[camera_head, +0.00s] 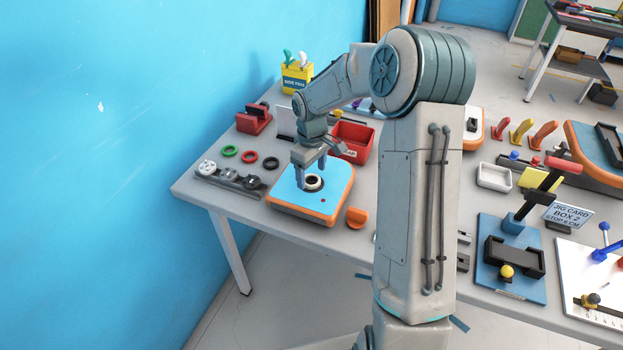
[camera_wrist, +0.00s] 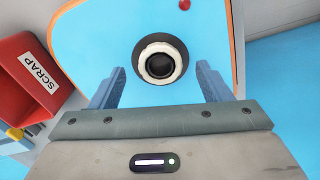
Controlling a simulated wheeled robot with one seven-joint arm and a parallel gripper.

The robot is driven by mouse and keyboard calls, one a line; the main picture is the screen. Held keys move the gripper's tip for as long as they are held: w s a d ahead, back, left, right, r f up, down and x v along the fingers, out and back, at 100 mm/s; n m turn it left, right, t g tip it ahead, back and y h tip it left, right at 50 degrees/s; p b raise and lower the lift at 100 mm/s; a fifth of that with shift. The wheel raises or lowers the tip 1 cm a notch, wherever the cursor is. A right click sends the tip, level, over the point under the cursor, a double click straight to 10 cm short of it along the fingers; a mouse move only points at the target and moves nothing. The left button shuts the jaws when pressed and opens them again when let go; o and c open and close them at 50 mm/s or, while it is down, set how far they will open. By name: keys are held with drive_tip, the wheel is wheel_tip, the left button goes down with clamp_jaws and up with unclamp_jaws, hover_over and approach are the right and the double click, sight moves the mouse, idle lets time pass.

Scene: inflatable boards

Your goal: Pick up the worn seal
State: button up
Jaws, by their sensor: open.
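A pale, uneven ring, which looks like the worn seal (camera_wrist: 146,72), sits around the dark centre of a round valve (camera_wrist: 160,43) on the blue board with an orange edge (camera_wrist: 95,40). In the head view the pale ring (camera_head: 313,180) shows on the board (camera_head: 335,185), partly beside my fingers. My gripper (camera_head: 310,174) points down over the board. In the wrist view my gripper (camera_wrist: 160,78) is open, with one finger on each side of the ring and a gap to both. I cannot tell the fingertips' height above the board.
Green (camera_head: 230,151), red (camera_head: 249,157) and black (camera_head: 271,163) rings lie left of the board. A red SCRAP bin (camera_head: 352,137) stands behind it. A grey rack with caps (camera_head: 228,178) and an orange piece (camera_head: 357,217) are near its edges.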

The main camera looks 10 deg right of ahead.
drive_tip(key=shift+f, duration=0.85)
drive_tip(key=c, duration=1.1)
drive_tip(key=shift+o, duration=0.2)
drive_tip(key=shift+r, duration=0.1)
